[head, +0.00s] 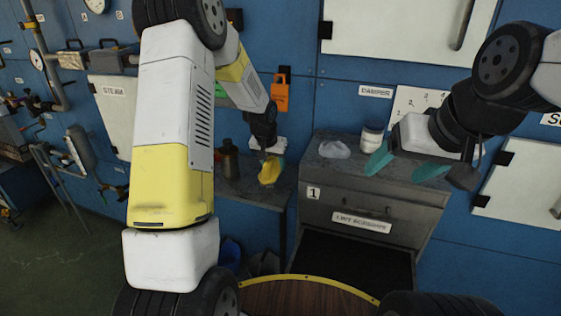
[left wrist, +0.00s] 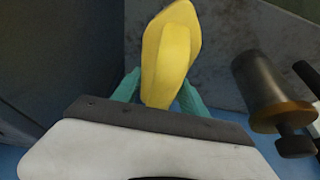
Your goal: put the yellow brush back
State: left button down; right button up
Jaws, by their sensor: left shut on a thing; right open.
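The yellow brush (head: 270,171) is at the low grey side shelf left of the drawer cabinet, in the head view. It also shows in the left wrist view (left wrist: 172,50), pointing away between the teal fingers. My left gripper (left wrist: 158,92) is shut on the brush. Whether the brush touches the shelf is unclear. My right gripper (head: 405,168) is open and empty, its teal fingers spread over the top of the cabinet.
The grey cabinet (head: 370,190) carries a white jar (head: 371,138) and a crumpled clear item (head: 334,150).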

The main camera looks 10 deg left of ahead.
aim_at(274, 169)
pick_arm(q)
jog(key=shift+w+a+f, duration=0.1)
jog(key=shift+w, duration=0.5)
jog(key=shift+w+a+f, duration=0.1)
jog(key=shift+w, duration=0.5)
jog(key=shift+f, duration=1.65)
jog(key=c, duration=0.6)
grip_release()
jog(key=shift+f, duration=0.15)
